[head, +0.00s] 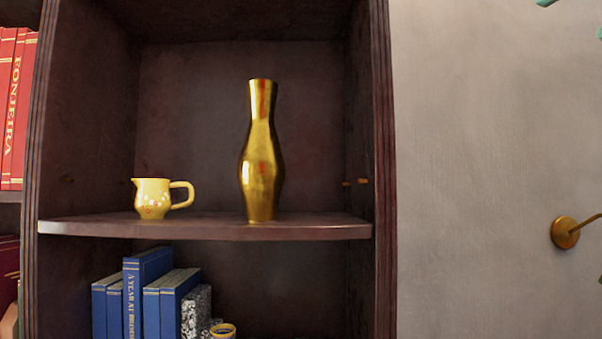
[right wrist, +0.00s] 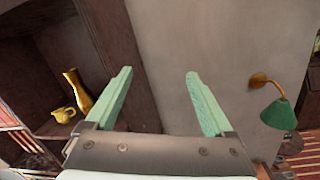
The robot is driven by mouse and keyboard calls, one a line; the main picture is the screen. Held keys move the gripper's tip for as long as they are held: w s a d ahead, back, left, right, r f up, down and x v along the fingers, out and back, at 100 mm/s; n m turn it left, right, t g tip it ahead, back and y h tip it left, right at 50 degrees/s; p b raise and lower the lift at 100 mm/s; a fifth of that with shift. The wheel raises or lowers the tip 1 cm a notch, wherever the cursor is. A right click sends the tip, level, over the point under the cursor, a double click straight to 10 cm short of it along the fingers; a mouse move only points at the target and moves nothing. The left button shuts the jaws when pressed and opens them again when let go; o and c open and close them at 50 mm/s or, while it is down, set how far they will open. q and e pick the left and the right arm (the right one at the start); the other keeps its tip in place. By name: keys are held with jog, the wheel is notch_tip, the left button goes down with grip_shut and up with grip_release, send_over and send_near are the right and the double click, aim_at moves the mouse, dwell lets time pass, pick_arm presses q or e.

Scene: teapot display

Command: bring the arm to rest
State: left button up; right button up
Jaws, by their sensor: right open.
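My right gripper (right wrist: 160,73) is open, with its two pale green fingers apart and nothing between them in the right wrist view. Small green tips of it show at the top right edge of the head view, in front of the bare wall. A small yellow teapot-like jug (head: 153,198) stands upright on the shelf (head: 205,229), left of a tall gold vase (head: 260,165). The jug (right wrist: 63,114) and vase (right wrist: 78,92) also show left of the fingers in the right wrist view, apart from them. My left gripper is not in view.
Blue books (head: 147,292) stand on the lower shelf, and red books (head: 12,105) at the far left. The dark bookcase side (head: 384,170) borders a bare wall (head: 480,150). A green wall lamp (right wrist: 278,112) on a brass mount is right of my gripper.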

jog(key=d+f+m+h, duration=0.2)
jog(key=d+m+h, duration=0.15)
jog(key=d, duration=0.65)
jog(key=w+f+m+g, duration=0.3)
jog(key=w+f+m, duration=0.3)
jog(key=w+f, duration=1.3)
jog(key=w+d+f+m+g, duration=0.1)
jog(key=w+f+m, duration=0.25)
jog(key=f, duration=1.15)
jog(key=w+f+m+g, duration=0.15)
jog(key=w+f, duration=0.35)
jog(key=f, duration=0.9)
jog(key=s+f+m+g+y, duration=0.15)
jog(key=s+f, duration=0.35)
jog(key=f, duration=0.8)
jog(key=s+f+m+g, duration=0.1)
jog(key=s+f+m, duration=0.3)
jog(key=f, duration=0.9)
jog(key=s+a+f+m+g+y, duration=0.1)
jog(key=s+f+g, duration=0.1)
jog(key=s+f, duration=0.8)
jog(key=s+a+f+m+g, duration=0.15)
jog(key=s+f, duration=0.45)
jog(key=s, duration=0.7)
jog(key=s+a+f+m+t+y, duration=0.1)
jog(key=a+m, duration=0.7)
jog(key=a, duration=1)
jog(key=shift+s+a+f+t+y, duration=0.3)
jog(key=shift+s+a+f+t, duration=0.1)
jog(key=shift+f, duration=0.25)
